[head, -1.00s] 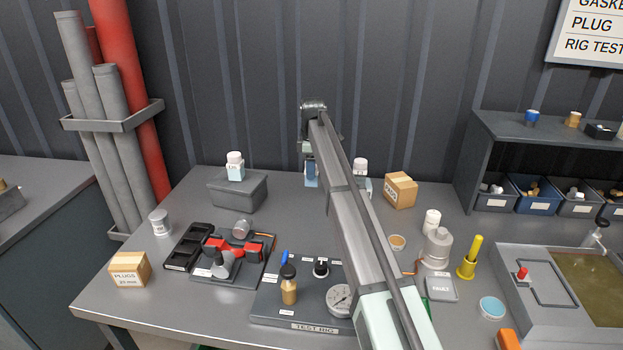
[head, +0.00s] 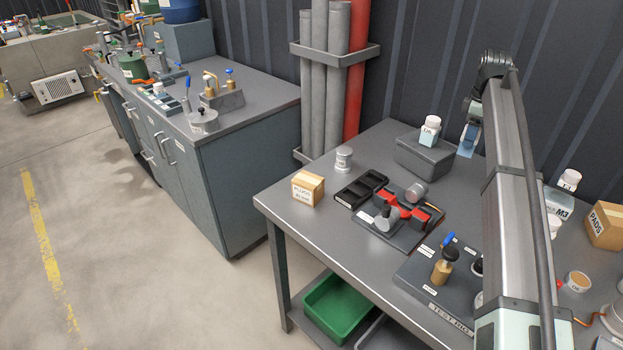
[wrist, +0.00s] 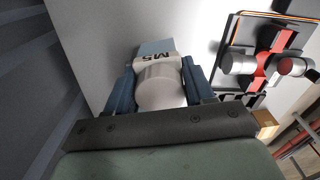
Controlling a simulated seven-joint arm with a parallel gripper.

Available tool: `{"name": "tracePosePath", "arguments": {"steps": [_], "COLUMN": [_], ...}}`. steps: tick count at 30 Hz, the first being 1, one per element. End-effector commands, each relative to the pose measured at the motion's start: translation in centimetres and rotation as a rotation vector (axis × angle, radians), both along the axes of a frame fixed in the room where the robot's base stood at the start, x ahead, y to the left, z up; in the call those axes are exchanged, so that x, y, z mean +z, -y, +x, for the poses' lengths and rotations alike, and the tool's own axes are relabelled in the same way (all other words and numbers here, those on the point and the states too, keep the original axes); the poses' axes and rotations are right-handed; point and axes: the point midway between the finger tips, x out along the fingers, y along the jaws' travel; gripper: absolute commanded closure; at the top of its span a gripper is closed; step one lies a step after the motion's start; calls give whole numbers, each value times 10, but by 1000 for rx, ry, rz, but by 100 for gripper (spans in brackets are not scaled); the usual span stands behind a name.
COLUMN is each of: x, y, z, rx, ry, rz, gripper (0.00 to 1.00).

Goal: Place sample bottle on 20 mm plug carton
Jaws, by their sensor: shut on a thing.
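My gripper (head: 468,140) is raised beside the grey box, its blue fingers partly hidden by my own arm. The held bottle is not clearly visible in the head view. A small tan carton labelled PLUGS (head: 307,188) sits at the left end of the workbench, well left of my gripper; its size print is too small to read surely. Its top looks clear.
A similar bottle (head: 430,130) stands on the grey box (head: 424,158). A grey tin (head: 343,159) stands behind the carton. Another bottle (head: 558,202) and PADS carton (head: 605,226) stand right.

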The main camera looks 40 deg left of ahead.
Motion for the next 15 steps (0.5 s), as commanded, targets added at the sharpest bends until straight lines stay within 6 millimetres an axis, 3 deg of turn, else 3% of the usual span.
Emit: {"name": "tracePosePath", "arguments": {"steps": [1, 6, 15], "x": [3, 11, 26], "y": [-19, -74, -158], "z": [-16, -62, -154], "rx": [28, 114, 264], "ry": [0, 1, 0], "rz": [0, 0, 0], "gripper": [82, 82, 82]}}
